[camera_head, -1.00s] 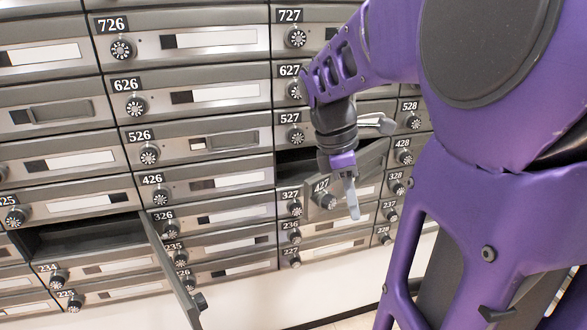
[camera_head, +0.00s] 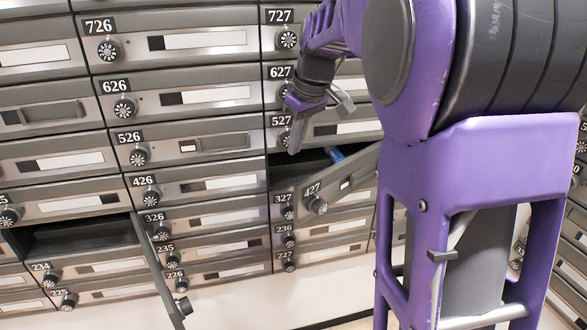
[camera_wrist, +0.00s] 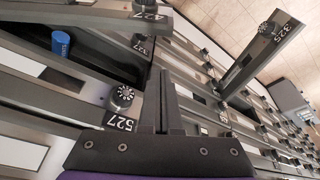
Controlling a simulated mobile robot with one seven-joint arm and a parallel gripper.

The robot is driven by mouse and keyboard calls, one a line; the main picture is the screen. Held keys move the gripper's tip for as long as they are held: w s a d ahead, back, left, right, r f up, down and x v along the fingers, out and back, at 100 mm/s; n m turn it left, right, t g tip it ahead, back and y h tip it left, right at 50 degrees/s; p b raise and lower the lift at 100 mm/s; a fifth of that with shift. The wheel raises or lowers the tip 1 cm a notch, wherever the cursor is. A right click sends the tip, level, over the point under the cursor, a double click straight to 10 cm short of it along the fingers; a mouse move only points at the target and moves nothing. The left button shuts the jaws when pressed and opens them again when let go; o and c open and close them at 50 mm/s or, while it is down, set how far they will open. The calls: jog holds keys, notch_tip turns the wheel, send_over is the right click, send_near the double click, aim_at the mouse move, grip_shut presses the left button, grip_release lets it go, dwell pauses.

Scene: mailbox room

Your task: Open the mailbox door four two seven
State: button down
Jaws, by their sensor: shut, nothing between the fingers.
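Mailbox door 427 (camera_head: 345,187) stands swung out from the cabinet, hinged at its right side, with its knob on the free left end. In the wrist view the door's edge and 427 label (camera_wrist: 150,14) show at the top. Its compartment (camera_head: 297,168) is dark and open, and a blue cylinder (camera_wrist: 61,43) lies inside; it also shows in the head view (camera_head: 337,155). My gripper (camera_head: 294,146) is shut and empty. It is in front of door 527 close to its knob (camera_wrist: 123,95), above and left of door 427. I cannot tell whether it touches door 527.
Another open door, 325 (camera_wrist: 262,50), sticks out at lower left in the head view (camera_head: 163,270), beside its empty-looking compartment (camera_head: 85,238). The other mailbox doors around are closed, with protruding knobs. White wall (camera_head: 245,298) lies below the cabinet.

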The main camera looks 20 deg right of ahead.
notch_tip(320, 180, down, 9)
jog(key=b, duration=0.2)
dwell(0.6)
jog(key=shift+d+f, duration=0.1)
